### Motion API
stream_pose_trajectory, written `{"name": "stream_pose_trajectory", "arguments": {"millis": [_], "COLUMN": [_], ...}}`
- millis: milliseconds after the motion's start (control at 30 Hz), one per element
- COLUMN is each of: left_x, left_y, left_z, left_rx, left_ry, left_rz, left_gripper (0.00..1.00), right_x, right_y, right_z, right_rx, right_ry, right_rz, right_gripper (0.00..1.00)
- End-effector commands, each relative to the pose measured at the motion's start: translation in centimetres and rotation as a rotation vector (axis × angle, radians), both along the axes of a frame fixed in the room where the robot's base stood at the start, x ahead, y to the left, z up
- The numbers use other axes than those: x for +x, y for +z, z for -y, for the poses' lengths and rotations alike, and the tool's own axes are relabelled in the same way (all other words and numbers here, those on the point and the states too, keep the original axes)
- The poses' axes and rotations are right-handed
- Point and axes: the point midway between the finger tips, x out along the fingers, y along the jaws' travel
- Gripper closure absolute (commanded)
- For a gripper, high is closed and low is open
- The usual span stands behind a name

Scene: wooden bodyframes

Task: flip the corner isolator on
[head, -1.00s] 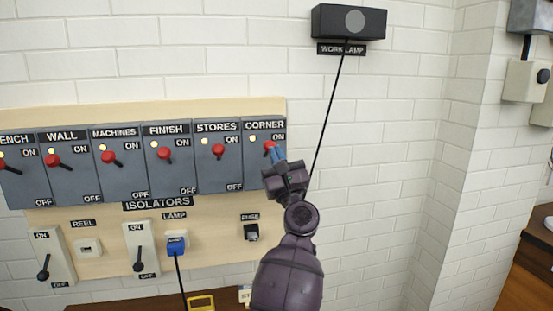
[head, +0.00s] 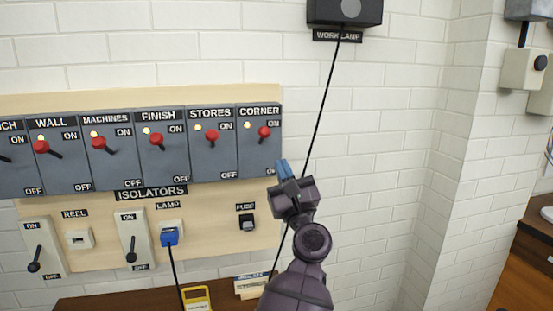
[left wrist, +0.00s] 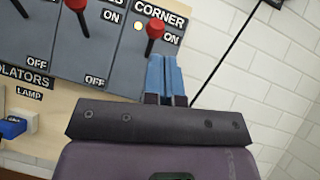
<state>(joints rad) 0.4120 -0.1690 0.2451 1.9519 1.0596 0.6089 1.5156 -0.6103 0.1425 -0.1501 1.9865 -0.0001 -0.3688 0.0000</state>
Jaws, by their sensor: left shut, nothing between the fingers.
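The corner isolator (head: 259,150) is the rightmost grey switch box in the row on the wall board. Its red-knobbed lever (head: 264,132) points up toward the ON label, and a pale yellow lamp is lit beside it. The corner lever also shows in the left wrist view (left wrist: 155,28), just above my fingertips. My left gripper (head: 283,168) is below and right of the corner box, apart from the lever. Its blue fingers (left wrist: 167,75) are together with nothing between them. My right gripper is not in view.
Other isolators, such as stores (head: 212,146) and finish (head: 160,148), stand close on the left. Below are a blue lamp plug (head: 170,237) with a cable and a fuse holder (head: 247,222). A black cable (head: 322,100) runs down from the work lamp box, passing near my gripper.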

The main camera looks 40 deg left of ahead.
Motion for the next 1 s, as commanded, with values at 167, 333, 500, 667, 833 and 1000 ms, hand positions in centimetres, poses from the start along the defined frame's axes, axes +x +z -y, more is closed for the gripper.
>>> {"name": "stream_pose_trajectory", "arguments": {"millis": [167, 333, 500, 667, 833, 1000], "left_x": [-0.8, -1.2, -1.2, -1.2, -1.2, -1.2], "left_y": [-1.6, -2.0, -1.9, -1.9, -1.9, -1.9], "left_z": [1.5, 2.0, 2.1, 2.1, 2.0, 2.1], "left_rx": [0.0, -0.001, -0.001, -0.001, 0.0, 0.019], "left_ry": [0.0, 0.0, 0.0, 0.0, 0.0, 0.026], "left_rz": [-0.002, -0.002, -0.001, -0.001, -0.001, -0.031], "left_gripper": [1.0, 1.0, 1.0, 1.0, 1.0, 1.0], "right_x": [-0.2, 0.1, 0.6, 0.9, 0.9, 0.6], "right_y": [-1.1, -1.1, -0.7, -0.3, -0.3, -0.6], "right_z": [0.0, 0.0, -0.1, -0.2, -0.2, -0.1], "right_rx": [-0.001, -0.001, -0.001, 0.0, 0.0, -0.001], "right_ry": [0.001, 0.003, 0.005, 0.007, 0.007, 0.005], "right_rz": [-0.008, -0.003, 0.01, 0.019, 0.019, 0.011], "right_gripper": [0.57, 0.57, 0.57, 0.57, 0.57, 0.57]}}
